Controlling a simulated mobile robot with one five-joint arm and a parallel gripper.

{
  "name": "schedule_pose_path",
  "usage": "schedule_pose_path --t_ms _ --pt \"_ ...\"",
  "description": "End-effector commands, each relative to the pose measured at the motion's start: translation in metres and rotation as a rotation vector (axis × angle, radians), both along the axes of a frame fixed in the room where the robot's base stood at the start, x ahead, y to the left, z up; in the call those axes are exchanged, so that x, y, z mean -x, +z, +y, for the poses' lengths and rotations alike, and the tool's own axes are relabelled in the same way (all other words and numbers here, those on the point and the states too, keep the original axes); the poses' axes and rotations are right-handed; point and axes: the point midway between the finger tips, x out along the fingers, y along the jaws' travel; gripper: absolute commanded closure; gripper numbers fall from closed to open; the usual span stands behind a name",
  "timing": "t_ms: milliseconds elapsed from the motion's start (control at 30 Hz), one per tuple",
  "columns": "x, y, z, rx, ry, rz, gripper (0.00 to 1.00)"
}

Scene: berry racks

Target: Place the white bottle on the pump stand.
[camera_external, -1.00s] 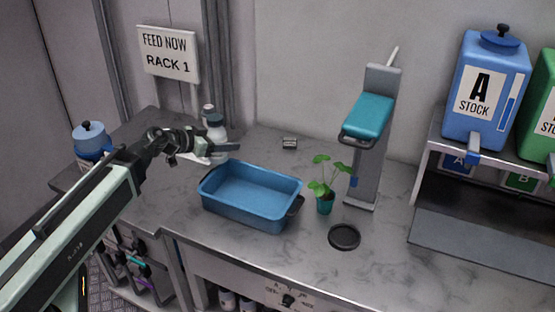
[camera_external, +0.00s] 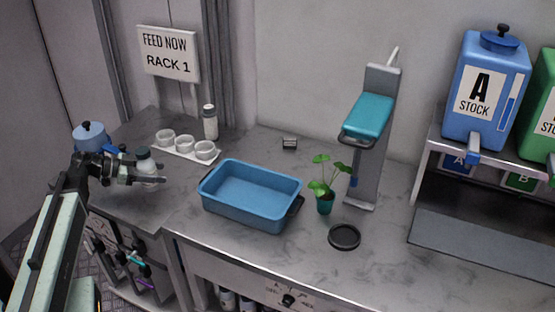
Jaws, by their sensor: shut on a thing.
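My gripper (camera_external: 155,172) is at the left, above the left part of the counter, shut on a white bottle (camera_external: 147,165) with a dark grey-green cap. The bottle looks roughly upright; its lower part is partly hidden by a finger. A grey upright stand (camera_external: 369,165) with a teal head (camera_external: 368,116), which looks like the pump stand, is at the right of centre, well away from my gripper.
A blue tub (camera_external: 250,212) lies between my gripper and the stand. A potted plant (camera_external: 325,205) and a black round dish (camera_external: 344,237) are near the stand. A white tray with three cups (camera_external: 184,144) is behind my gripper. A blue-lidded pot (camera_external: 90,136) is far left.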

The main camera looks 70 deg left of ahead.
Motion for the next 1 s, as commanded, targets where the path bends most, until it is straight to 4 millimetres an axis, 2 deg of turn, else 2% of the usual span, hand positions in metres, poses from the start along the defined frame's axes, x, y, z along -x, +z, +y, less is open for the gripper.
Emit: schedule_pose_path --t_ms 33,167,400,767,800,867,1000 --pt "0.000 -0.010 0.000 0.000 0.000 -0.001 1.00" --pt "0.000 -0.009 0.000 0.001 0.000 -0.001 1.00" --pt "0.000 -0.048 0.000 0.001 0.000 -0.001 1.00" --pt "-0.001 -0.048 0.000 0.001 0.001 0.000 1.00" --pt "0.000 -0.049 0.000 0.001 0.001 0.000 0.43" --pt "0.000 -0.048 0.000 0.001 0.001 0.000 0.26" --pt "0.000 -0.048 0.000 0.001 0.000 0.000 0.24"
